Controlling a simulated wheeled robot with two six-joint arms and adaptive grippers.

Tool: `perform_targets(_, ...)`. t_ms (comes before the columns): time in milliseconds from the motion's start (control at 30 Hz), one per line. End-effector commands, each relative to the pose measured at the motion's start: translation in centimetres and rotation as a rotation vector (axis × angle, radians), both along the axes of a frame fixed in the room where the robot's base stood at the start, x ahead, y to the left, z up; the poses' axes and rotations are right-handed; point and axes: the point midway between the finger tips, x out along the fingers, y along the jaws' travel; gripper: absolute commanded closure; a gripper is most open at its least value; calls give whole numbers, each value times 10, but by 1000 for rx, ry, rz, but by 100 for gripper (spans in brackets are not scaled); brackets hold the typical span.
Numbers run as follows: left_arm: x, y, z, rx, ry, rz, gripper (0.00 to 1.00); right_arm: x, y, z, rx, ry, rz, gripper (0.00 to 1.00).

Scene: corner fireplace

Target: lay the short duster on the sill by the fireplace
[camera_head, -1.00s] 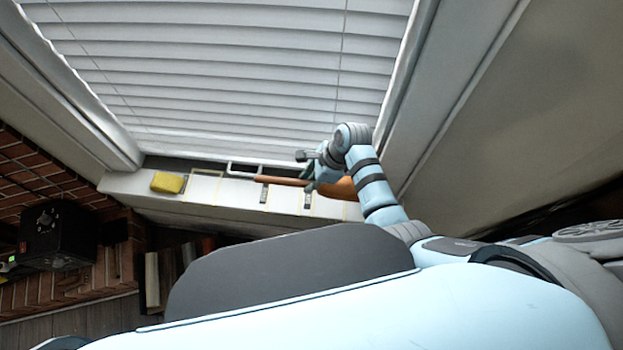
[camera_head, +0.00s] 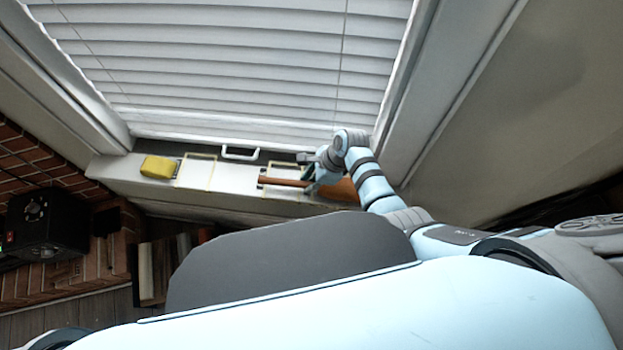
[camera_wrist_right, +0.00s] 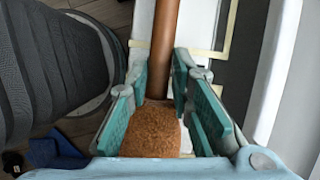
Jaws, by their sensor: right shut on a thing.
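The short duster has a brown handle (camera_head: 285,182) and a rounded orange-brown head (camera_head: 341,190). My right gripper (camera_head: 318,175) is shut on the duster near where handle and head meet. In the right wrist view the handle (camera_wrist_right: 165,40) points away between the teal fingers (camera_wrist_right: 162,100), and the head (camera_wrist_right: 152,133) lies nearer the palm. The duster is over the right part of the white sill (camera_head: 225,182), roughly along it. I cannot tell whether it touches the sill. My left gripper is not in view.
A yellow sponge (camera_head: 158,167) lies on the sill's left part. Yellow outlines (camera_head: 197,173) mark the sill, and a white window handle (camera_head: 240,153) is behind it. Blinds rise at the back. A black box (camera_head: 45,225) stands by the brick fireplace at left.

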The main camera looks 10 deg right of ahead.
Motion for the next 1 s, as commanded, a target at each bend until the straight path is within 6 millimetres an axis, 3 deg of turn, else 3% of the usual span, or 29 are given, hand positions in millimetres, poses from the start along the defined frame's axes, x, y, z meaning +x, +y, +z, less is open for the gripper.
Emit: perform_targets(1000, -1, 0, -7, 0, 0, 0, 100, 0, 0, -10, 0, -1, 0, 100)
